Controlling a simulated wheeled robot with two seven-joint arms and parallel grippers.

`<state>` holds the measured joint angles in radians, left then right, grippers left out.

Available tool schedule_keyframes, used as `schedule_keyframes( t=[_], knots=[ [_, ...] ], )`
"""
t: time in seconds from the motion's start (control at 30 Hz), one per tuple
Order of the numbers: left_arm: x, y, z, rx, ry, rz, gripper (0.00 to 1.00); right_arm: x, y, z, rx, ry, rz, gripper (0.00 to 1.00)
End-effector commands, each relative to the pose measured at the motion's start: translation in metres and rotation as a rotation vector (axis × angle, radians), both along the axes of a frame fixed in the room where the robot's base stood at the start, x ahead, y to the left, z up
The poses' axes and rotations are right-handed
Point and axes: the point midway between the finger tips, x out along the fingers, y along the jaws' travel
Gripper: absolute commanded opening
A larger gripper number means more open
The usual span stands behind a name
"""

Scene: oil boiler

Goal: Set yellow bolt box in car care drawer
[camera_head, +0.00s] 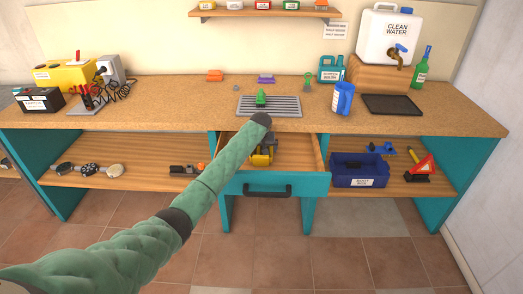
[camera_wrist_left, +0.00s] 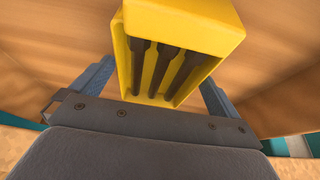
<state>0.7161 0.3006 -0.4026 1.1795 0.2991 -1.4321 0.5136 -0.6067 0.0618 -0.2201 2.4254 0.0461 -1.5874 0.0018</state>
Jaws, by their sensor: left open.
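The yellow bolt box (camera_head: 268,150) is inside the open wooden drawer (camera_head: 305,150), which has a teal front (camera_head: 265,187) and a black handle. In the left wrist view, the yellow box (camera_wrist_left: 178,18) shows an open side with several dark bolts in it. My left gripper (camera_wrist_left: 157,88) is open, with one finger on each side of the box. I cannot tell whether the fingers touch it. In the head view my green left arm reaches over the counter front, and my left gripper (camera_head: 262,158) is in the drawer, partly hidden by the wrist. My right gripper is not in view.
A grey drain grate with a green object (camera_head: 262,98) lies on the counter (camera_head: 195,88) behind the drawer. A blue bin (camera_head: 357,170) and a red triangle sit on the right lower shelf.

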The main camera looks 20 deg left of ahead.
Motion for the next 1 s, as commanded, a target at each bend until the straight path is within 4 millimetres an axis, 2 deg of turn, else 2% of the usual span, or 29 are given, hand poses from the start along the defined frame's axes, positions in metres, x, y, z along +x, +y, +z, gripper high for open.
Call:
schedule_keyframes(
  t=[0.4,0.6,0.8,1.0],
  knots=[
    [-0.027,-0.008,0.07,0.0,-0.003,-0.001,1.0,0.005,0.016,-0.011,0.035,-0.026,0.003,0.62],
    [-0.037,-0.011,0.094,0.0,-0.002,0.0,1.0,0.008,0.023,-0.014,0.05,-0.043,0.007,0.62],
    [-0.041,-0.012,0.104,0.0,-0.001,0.0,1.0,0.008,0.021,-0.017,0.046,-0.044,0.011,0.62],
    [-0.042,-0.012,0.105,0.0,0.0,0.0,1.0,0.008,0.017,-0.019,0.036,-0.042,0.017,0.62]
  ],
)
